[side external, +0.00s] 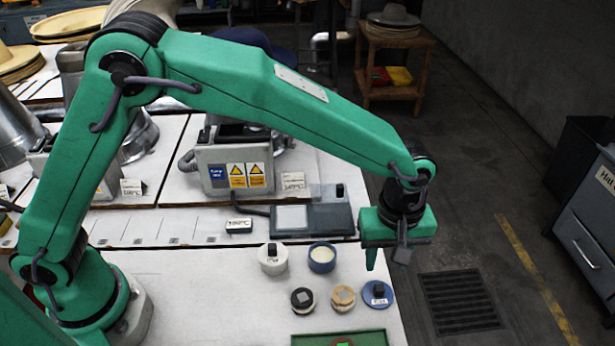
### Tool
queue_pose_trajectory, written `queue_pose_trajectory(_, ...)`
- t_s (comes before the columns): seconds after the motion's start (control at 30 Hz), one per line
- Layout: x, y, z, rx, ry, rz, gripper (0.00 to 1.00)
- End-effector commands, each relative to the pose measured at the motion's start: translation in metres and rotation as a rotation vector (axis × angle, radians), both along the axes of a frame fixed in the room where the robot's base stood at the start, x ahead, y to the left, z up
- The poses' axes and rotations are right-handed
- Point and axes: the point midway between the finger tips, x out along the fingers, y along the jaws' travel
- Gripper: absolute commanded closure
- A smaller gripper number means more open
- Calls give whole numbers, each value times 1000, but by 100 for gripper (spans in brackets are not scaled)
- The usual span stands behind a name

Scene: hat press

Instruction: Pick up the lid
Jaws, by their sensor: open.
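A round blue lid (377,293) with a dark knob and a small pale label lies flat on the white worktop near its right edge. A blue pot (321,257) with a pale inside stands uncovered to the left of it and farther back. My gripper (386,259) points down, open and empty. It is above the lid in the picture and apart from it, close to the worktop's right edge. Its exact height and alignment over the lid cannot be told from this one view.
A white pot (272,259) with a dark knob, a black-topped pot (302,299) and a tan-topped pot (342,298) stand nearby. A green tray (300,339) lies in front. A grey press machine (235,165) stands behind. Floor shows beyond the right edge.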

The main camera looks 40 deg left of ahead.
Motion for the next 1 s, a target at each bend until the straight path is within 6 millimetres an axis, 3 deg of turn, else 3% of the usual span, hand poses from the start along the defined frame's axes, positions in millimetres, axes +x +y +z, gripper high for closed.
queue_pose_trajectory(0.83, -1, -2, -31, 2, 2, 3, 58)
queue_pose_trajectory(1.0, -2, -1, -46, 4, 4, 3, 58)
